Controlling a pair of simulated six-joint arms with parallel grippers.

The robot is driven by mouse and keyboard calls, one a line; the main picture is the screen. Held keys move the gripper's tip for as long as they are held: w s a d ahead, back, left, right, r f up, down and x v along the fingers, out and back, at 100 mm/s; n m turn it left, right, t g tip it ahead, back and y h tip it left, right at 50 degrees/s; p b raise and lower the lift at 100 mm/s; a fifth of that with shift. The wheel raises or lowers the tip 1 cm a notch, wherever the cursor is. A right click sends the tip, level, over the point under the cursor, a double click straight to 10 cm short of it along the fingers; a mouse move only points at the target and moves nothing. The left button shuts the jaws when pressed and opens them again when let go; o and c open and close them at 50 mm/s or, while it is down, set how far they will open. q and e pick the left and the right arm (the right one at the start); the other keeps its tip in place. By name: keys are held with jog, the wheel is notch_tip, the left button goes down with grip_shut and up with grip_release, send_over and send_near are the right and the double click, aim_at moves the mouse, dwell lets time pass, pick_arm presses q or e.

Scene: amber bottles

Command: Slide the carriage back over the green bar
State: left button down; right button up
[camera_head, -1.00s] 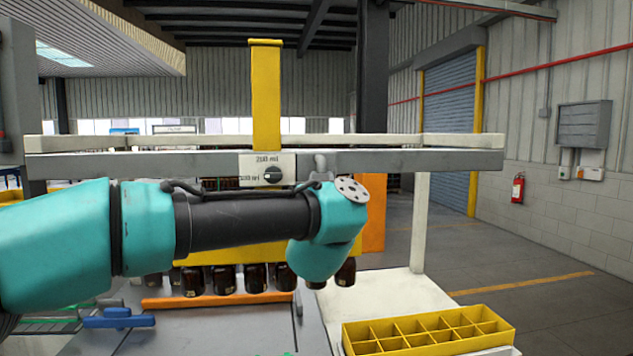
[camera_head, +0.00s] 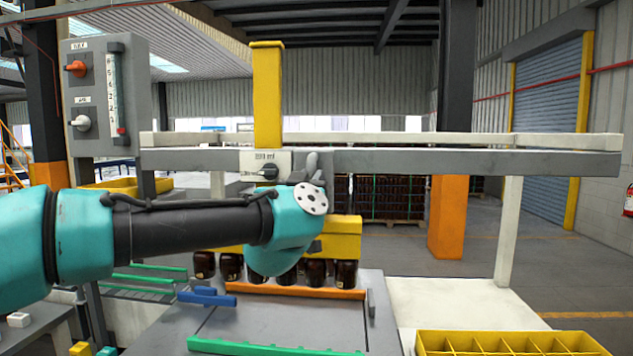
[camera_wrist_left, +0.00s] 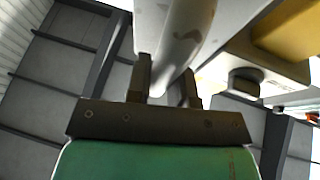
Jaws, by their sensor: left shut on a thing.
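The carriage (camera_head: 267,95) is a tall yellow post on a grey rail, with a wide yellow head (camera_head: 342,240) below. My left gripper (camera_wrist_left: 167,84) is shut on a pale, rounded carriage handle (camera_wrist_left: 182,40), seen between its fingers in the left wrist view. In the head view my wrist hides most of that gripper and part of the head. Amber bottles (camera_head: 317,272) show in a row under the head, behind an orange bar (camera_head: 300,290). A green bar (camera_head: 275,347) lies nearer, at the bottom edge; more green bars (camera_head: 150,268) lie at left. My right gripper is out of view.
The grey rail (camera_head: 470,163) runs across the view. A control box (camera_head: 103,95) with knobs and a gauge stands at left. A blue piece (camera_head: 207,297) lies by the table's left side. A yellow divided crate (camera_head: 510,343) is at bottom right.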

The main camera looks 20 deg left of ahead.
pick_arm(q)
jog(key=shift+a, duration=0.2)
jog(key=c, duration=1)
grip_release()
jog(key=shift+a, duration=0.1)
jog(key=v, duration=1.7)
jog(key=shift+s+f, duration=0.15)
jog(key=shift+s, duration=0.05)
